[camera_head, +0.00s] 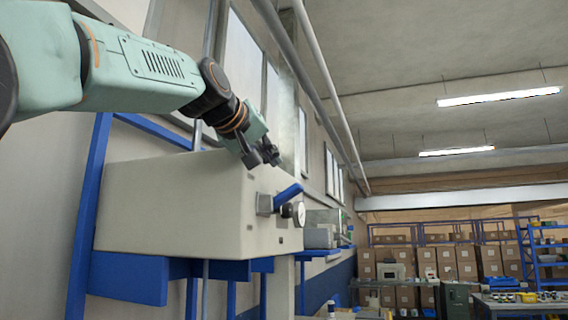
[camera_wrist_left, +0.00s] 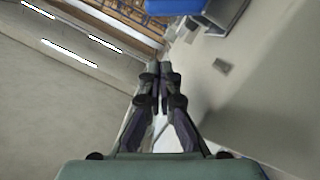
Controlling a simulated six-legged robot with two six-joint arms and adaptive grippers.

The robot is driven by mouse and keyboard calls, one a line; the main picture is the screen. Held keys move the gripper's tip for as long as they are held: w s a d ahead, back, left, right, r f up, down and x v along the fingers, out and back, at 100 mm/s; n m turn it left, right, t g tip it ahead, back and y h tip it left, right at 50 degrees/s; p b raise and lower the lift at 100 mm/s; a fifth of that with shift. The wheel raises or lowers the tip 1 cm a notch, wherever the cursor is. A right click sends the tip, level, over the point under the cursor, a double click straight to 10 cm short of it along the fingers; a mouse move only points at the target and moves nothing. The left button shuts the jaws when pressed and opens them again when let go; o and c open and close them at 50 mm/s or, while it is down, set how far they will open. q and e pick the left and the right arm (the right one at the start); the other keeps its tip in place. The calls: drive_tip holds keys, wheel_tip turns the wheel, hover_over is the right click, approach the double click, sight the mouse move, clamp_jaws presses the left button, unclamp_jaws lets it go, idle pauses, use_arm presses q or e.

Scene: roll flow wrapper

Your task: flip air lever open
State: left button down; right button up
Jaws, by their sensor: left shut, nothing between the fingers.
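The air lever (camera_head: 288,194) is a blue handle on a small grey mount on the front face of a cream box (camera_head: 185,200). The handle slants up to the right. My left gripper (camera_head: 264,158) is above the lever, near the box's top front edge, and apart from the lever. Its fingers are shut with nothing between them. In the left wrist view the closed fingers (camera_wrist_left: 160,72) point up the picture. I cannot clearly make out the lever there. My right gripper is not in view.
A round gauge (camera_head: 299,213) sits beside the lever. Blue frame bars (camera_head: 90,215) hold the box near the wall. Pipes (camera_head: 325,75) run along the wall above. Shelves with cardboard boxes (camera_head: 465,262) and a table (camera_head: 520,303) stand far right. The air right of the lever looks clear.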

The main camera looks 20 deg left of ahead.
sight(285, 196)
use_arm(q)
drive_tip(key=f, duration=0.1)
drive_tip(key=w+d+f, duration=0.2)
drive_tip(key=f, duration=0.1)
drive_tip(key=shift+p, duration=0.3)
